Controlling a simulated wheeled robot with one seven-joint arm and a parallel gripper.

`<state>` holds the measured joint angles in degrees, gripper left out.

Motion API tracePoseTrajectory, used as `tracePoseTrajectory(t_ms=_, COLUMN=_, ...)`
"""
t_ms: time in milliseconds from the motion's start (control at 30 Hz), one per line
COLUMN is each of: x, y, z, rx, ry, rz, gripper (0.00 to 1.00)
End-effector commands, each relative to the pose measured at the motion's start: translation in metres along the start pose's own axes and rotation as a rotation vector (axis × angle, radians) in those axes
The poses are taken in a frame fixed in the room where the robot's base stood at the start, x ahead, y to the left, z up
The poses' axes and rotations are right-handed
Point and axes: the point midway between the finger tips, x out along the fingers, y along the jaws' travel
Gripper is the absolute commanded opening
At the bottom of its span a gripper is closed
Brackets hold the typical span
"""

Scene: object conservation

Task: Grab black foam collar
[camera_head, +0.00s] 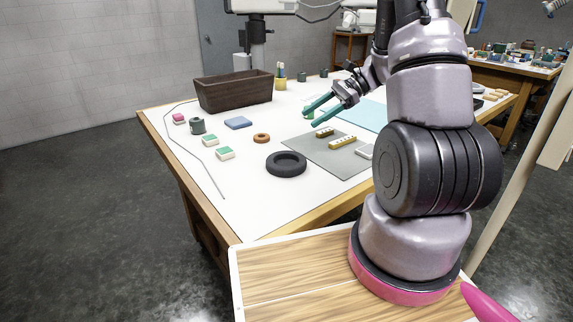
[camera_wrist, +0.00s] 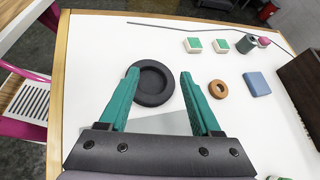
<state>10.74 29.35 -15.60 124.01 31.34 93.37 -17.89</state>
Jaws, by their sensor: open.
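The black foam collar (camera_head: 286,164) is a thick dark ring lying flat on the white table, left of a grey mat in the head view. In the wrist view the black foam collar (camera_wrist: 152,83) lies beyond the fingertips, between their lines and nearer the left one. My gripper (camera_head: 326,105) has teal fingers and is above the table, behind and right of the collar in the head view. In the wrist view my gripper (camera_wrist: 159,75) is open, with nothing between its fingers. The collar is apart from the fingers and fully visible in the head view.
A small orange-brown ring (camera_head: 261,138) and a blue block (camera_head: 238,123) lie near the collar. The grey mat (camera_head: 318,157) holds yellowish pieces. A brown bin (camera_head: 233,92) stands at the back. A thin dark rod (camera_head: 207,173) lies along the left. The table front is clear.

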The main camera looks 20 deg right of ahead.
Motion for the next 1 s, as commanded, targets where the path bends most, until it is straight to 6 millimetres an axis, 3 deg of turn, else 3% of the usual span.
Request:
tracePoseTrajectory(t_ms=33, x=0.004, y=-0.002, z=-0.023, rx=0.067, ry=-0.033, rz=-0.024, gripper=0.65)
tracePoseTrajectory(t_ms=100, x=0.009, y=-0.005, z=-0.047, rx=0.137, ry=-0.070, rz=-0.059, gripper=0.65)
tracePoseTrajectory(t_ms=200, x=0.013, y=-0.007, z=-0.075, rx=0.212, ry=-0.107, rz=-0.102, gripper=0.65)
tracePoseTrajectory(t_ms=333, x=0.016, y=-0.008, z=-0.096, rx=0.267, ry=-0.132, rz=-0.137, gripper=0.65)
tracePoseTrajectory(t_ms=1000, x=0.092, y=-0.021, z=-0.093, rx=0.284, ry=-0.140, rz=-0.143, gripper=0.65)
